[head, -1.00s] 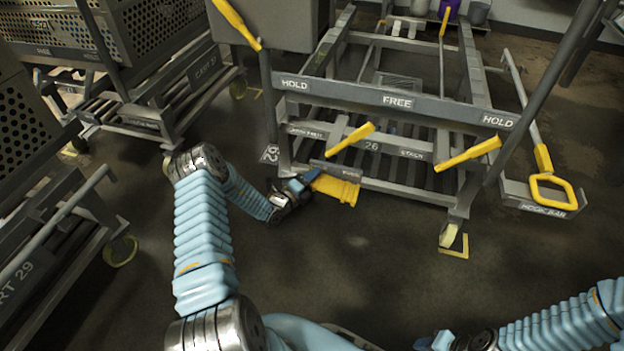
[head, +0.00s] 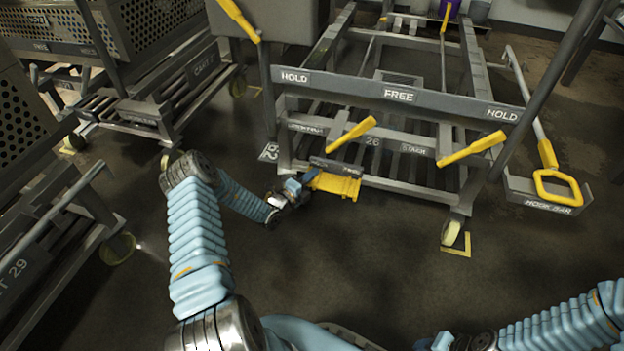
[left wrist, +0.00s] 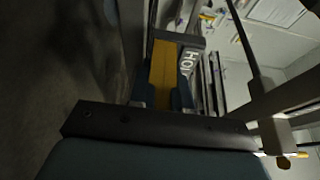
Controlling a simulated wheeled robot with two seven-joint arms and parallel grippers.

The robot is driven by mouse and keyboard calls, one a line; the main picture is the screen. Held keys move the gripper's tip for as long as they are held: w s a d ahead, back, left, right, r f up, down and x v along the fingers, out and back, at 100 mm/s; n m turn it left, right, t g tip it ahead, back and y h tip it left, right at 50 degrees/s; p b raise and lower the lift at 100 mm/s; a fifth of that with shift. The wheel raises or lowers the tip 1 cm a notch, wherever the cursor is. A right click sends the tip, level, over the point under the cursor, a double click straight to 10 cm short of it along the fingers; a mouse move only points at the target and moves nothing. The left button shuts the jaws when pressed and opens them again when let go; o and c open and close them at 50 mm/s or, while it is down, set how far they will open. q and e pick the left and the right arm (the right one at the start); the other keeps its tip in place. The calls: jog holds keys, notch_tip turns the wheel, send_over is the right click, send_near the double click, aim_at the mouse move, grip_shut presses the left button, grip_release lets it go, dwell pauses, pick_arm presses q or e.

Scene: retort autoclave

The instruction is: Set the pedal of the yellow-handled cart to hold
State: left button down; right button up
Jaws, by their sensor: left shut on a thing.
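The yellow-handled cart (head: 440,99) stands ahead in the head view, with HOLD, FREE and HOLD labels on its grey front bar. Two yellow handles (head: 352,133) (head: 472,149) slant up from its front. A broad yellow pedal (head: 336,185) sits low at the cart's front left, just above the floor. My left gripper (head: 303,184) is shut on the pedal's left end.
A hook bar with a yellow loop (head: 558,190) stands right of the cart. Other carts (head: 150,105) (head: 50,250) line the left side. A yellow floor mark (head: 458,250) lies by the front right wheel. The floor in front is clear.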

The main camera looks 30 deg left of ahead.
pick_arm(q)
jog(key=f+n+t+b, duration=0.1)
jog(key=f+n, duration=0.1)
jog(key=n, duration=0.1)
jog(key=shift+b, duration=0.35)
pick_arm(e)
notch_tip(320, 180, down, 3)
pick_arm(q)
jog(key=c, duration=1.2)
grip_release()
jog(key=shift+o, duration=0.2)
jog(key=shift+s, duration=0.1)
